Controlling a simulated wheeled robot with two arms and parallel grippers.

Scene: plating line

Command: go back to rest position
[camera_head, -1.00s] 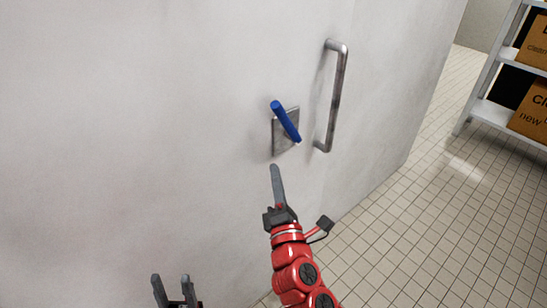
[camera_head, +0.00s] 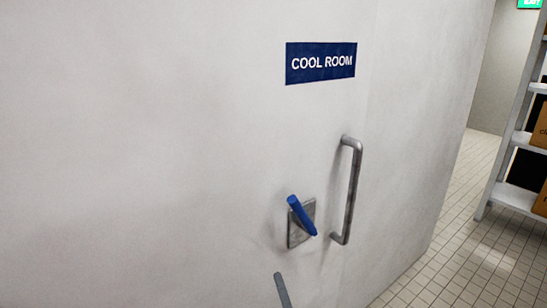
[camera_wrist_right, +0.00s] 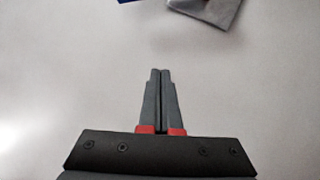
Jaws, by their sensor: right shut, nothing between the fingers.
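My right gripper (camera_head: 283,291) shows only by its grey fingertips at the bottom edge of the head view, just below the blue lever. In the right wrist view the right gripper (camera_wrist_right: 160,72) has its two fingers together with nothing between them, in front of the pale wall surface. The blue lever (camera_head: 302,217) sits tilted on a grey metal plate (camera_head: 296,238) on the cool room wall. The plate's lower part also shows at the top of the wrist view (camera_wrist_right: 215,10), apart from the fingers. My left gripper is out of view.
A vertical metal handle (camera_head: 352,195) stands out from the wall right of the lever. A blue COOL ROOM sign (camera_head: 320,63) is above. A white shelf rack (camera_head: 515,195) with cardboard boxes (camera_head: 541,125) stands at the right. Tiled floor (camera_head: 470,245) between is clear.

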